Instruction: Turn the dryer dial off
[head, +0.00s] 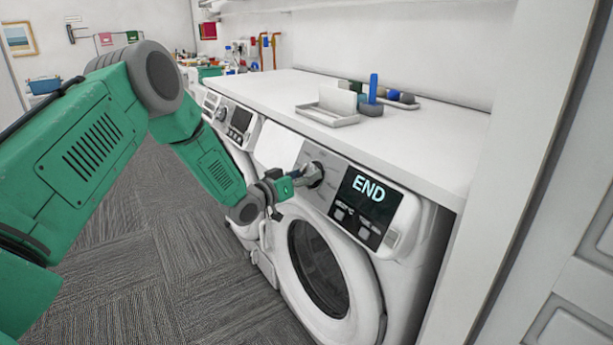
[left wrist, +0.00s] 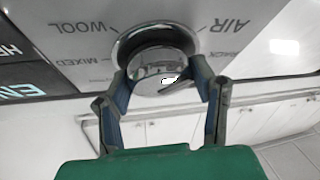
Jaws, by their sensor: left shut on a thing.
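The dryer (head: 345,235) is the white front-loading machine nearer to me, with its round door shut. Its display (head: 366,200) reads "END". The dial (head: 314,174) is a round chrome knob on the panel, left of the display. My left gripper (head: 300,178) reaches it from the left and is shut on it. In the left wrist view, my left gripper's two fingers (left wrist: 160,92) sit on either side of the shiny dial (left wrist: 158,62). Labels such as "WOOL", "MIXED" and "AIR" show upside down around it. The dial's pointer mark cannot be made out. My right gripper is not in view.
A second white machine (head: 228,130) stands to the left. The white countertop (head: 280,92) above holds a tray (head: 327,115) and a blue bottle-like object (head: 373,88). A white door and frame (head: 575,250) stand at the right. Grey carpet (head: 170,250) lies open in front.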

